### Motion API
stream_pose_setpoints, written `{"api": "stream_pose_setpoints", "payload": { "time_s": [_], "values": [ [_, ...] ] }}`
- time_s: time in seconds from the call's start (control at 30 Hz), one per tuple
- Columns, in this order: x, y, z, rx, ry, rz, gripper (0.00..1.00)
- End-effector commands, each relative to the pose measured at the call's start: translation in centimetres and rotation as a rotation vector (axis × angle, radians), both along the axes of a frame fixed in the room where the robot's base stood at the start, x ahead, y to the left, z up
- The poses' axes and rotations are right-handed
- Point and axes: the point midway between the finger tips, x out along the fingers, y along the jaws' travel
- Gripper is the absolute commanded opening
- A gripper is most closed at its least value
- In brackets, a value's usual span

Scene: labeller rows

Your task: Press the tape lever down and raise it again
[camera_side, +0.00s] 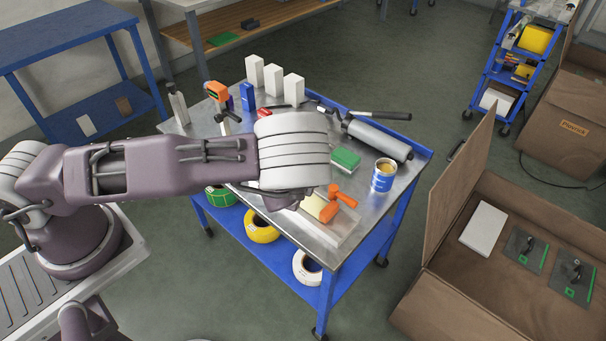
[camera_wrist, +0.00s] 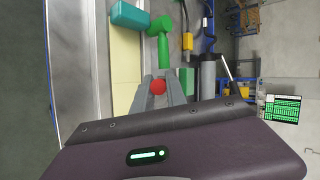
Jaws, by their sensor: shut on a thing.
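In the wrist view, my gripper (camera_wrist: 160,82) has its two grey fingers closed around a small round red knob (camera_wrist: 158,88). I take it to be the tape lever's knob; its link to a lever is not clear. Just beyond the fingertips is a green handle-like piece (camera_wrist: 159,24) next to a teal block (camera_wrist: 129,15). In the side view, an orange T-shaped piece (camera_side: 341,196) stands at the table's front right, by a pale yellow pad (camera_side: 314,206). My wrist hides the fingers and the knob there.
An open cardboard box (camera_side: 480,285) stands on the right.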

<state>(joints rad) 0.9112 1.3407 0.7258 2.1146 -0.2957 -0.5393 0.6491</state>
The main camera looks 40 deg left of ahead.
Motion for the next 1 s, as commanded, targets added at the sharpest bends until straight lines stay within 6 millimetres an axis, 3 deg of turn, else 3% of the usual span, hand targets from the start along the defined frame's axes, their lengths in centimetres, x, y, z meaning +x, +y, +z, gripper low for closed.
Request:
{"api": "stream_pose_setpoints", "payload": {
  "time_s": [0.33, 0.37, 0.47, 0.77, 1.0],
  "values": [
    [-0.1, 0.2, -0.1, 0.003, 0.001, 0.004, 0.00],
    [-0.1, 0.2, -0.1, 0.003, 0.001, 0.004, 0.21],
    [0.0, 0.2, -0.1, 0.003, 0.001, 0.004, 0.39],
    [-0.1, 0.0, 0.1, 0.002, -0.001, 0.001, 0.39],
    [-3.1, -1.7, 2.9, 0.002, 0.000, 0.000, 0.39]
  ]
}}
